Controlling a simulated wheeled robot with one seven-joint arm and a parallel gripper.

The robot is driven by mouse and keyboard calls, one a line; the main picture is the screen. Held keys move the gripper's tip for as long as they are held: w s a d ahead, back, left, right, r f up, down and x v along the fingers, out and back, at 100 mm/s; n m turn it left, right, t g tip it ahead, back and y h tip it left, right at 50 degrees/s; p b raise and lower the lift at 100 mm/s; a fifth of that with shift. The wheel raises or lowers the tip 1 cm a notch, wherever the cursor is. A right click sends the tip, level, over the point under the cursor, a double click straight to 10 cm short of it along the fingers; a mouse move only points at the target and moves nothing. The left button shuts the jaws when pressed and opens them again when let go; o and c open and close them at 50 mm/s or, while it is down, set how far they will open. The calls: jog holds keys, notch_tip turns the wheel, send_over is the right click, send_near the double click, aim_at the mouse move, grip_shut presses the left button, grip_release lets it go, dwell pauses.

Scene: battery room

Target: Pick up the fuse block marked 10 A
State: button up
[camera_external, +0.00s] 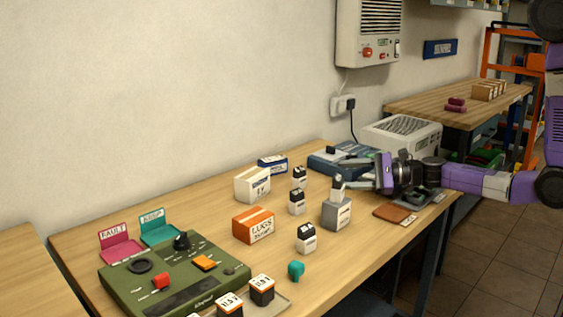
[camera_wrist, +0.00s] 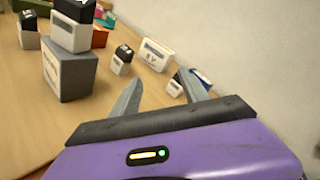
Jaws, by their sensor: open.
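Several small white fuse blocks with black tops stand on the bench; their marks are too small to read, so I cannot tell which is 10 A. Two stand mid-bench, a rear one (camera_external: 299,178) and a front one (camera_external: 296,203); both also show in the wrist view, rear (camera_wrist: 174,89) and front (camera_wrist: 121,62). Another block (camera_external: 306,239) stands nearer the front edge. One more (camera_external: 337,190) sits on a grey box (camera_external: 337,215), left in the wrist view (camera_wrist: 68,72). My gripper (camera_external: 346,158) is open and empty, right of the blocks; its fingers (camera_wrist: 158,92) are apart.
A white box (camera_external: 252,186), an orange lugs box (camera_external: 254,226) and a blue box (camera_external: 272,164) stand left of the blocks. A green tester (camera_external: 185,282) and orange-striped blocks (camera_external: 262,291) are at front left. A blue device (camera_external: 322,163) lies by my fingers.

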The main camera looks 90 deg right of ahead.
aim_at(297, 202)
jog(key=w+y+b, duration=0.1)
jog(key=w+y, duration=0.1)
jog(key=w, duration=0.1)
jog(key=w+n+y, duration=0.1)
jog(key=w+y, duration=0.1)
jog(key=w, duration=0.1)
jog(key=shift+w+d+n+y+b, duration=0.1)
jog(key=shift+w+n+y+b, duration=0.05)
jog(key=shift+n+y+b, duration=0.2)
jog(key=w+g+y+b, duration=0.1)
jog(key=y, duration=0.1)
jog(key=w+f+g+y+b, duration=0.1)
jog(key=w+a+n+g+y+b, duration=0.1)
jog(key=w+y, duration=0.1)
jog(key=shift+f+y, duration=0.35)
jog(key=shift+f, duration=0.05)
jog(key=shift+f+g+y+b, duration=0.25)
jog(key=shift+g+y+b, duration=0.3)
jog(key=shift+g, duration=0.25)
jog(key=shift+s+f+g+y+b, duration=0.2)
jog(key=shift+g+y+b, duration=0.15)
jog(key=shift+g, duration=0.65)
jog(key=shift+x, duration=3.75)
jog(key=shift+s+a+f, duration=0.1)
jog(key=shift+s, duration=0.05)
grip_shut()
